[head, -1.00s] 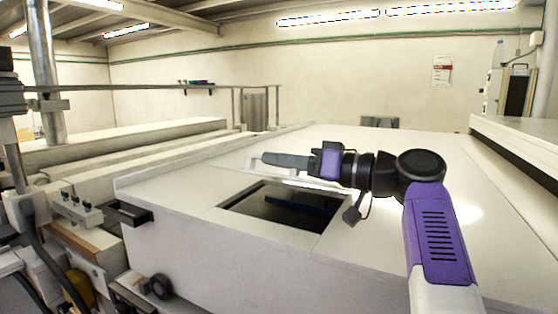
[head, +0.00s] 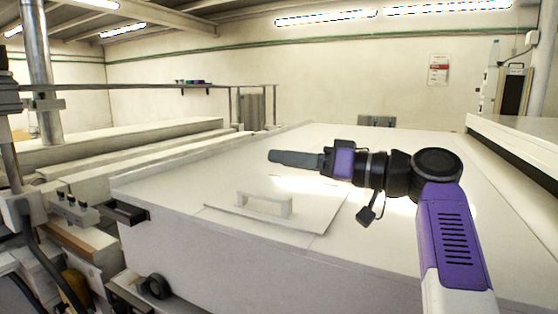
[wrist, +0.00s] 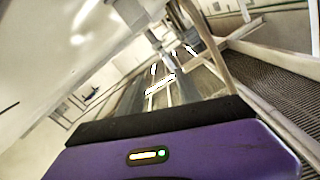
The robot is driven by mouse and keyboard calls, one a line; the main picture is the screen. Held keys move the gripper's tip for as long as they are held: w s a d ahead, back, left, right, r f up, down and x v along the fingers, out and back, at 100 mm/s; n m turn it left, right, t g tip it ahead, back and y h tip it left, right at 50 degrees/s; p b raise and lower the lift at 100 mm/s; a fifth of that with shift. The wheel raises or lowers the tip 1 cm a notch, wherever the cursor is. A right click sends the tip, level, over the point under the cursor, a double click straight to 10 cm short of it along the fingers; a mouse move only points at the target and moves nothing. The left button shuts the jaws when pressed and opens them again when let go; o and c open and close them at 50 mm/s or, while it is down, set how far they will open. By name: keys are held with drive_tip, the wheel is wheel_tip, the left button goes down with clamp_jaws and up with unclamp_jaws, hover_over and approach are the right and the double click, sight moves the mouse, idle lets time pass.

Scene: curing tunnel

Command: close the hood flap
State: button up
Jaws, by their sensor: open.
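The hood flap (head: 309,222) is a white panel with a raised white handle (head: 265,204) in the top of the white hood (head: 180,208). It lies over the opening, and no dark gap shows in the head view. Its near edge shows a thin shadow line, so I cannot tell whether it sits fully flush. My gripper (head: 275,158) is in the air above and behind the flap, pointing left, apart from the handle. It is open and empty. The wrist view shows neither the flap nor the handle.
A dark bracket (head: 125,213) juts from the hood's left front corner. Left of the hood run long pale beams (head: 150,135) and a rail (head: 180,88). A raised white housing (head: 520,135) stands at right. The hood top around the flap is clear.

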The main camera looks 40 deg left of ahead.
drive_tip(key=shift+v, duration=2.65)
